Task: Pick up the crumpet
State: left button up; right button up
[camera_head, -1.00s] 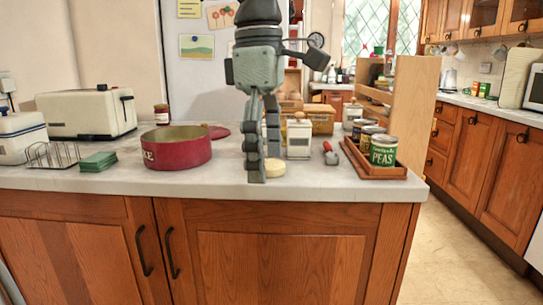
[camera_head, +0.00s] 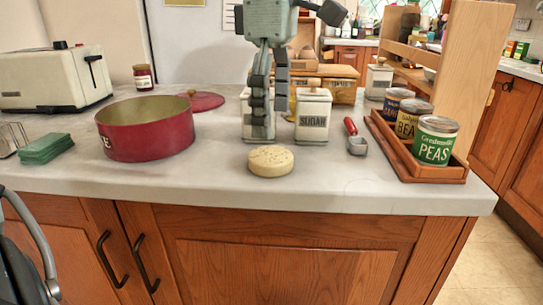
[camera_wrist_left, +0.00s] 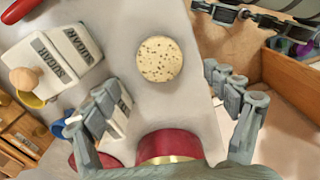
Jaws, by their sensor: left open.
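The crumpet (camera_head: 271,161) is a pale, round, speckled disc lying flat on the worktop near its front edge. It also shows in the left wrist view (camera_wrist_left: 158,59). My left gripper (camera_head: 270,124) points down with its fingers apart and empty; in the head view its tips appear just above the crumpet, with a gap. In the left wrist view my left gripper (camera_wrist_left: 165,82) has a finger on either side, and the crumpet lies beyond the tips, untouched. My right gripper is not in view.
The worktop (camera_head: 330,187) holds a red pan (camera_head: 146,133) left of the crumpet. A sugar canister (camera_head: 313,116) stands behind it. A red-handled scoop (camera_head: 355,138) and a wooden tray (camera_head: 440,178) of tins are to the right. The worktop around the crumpet is clear.

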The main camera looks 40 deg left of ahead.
aim_at(273, 154)
pick_arm(q)
notch_tip(273, 154, down, 6)
jog(key=shift+w, duration=0.1)
jog(key=c, duration=1.2)
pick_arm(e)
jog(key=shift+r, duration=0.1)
pick_arm(q)
jog(key=shift+r, duration=0.15)
jog(key=shift+c, duration=0.3)
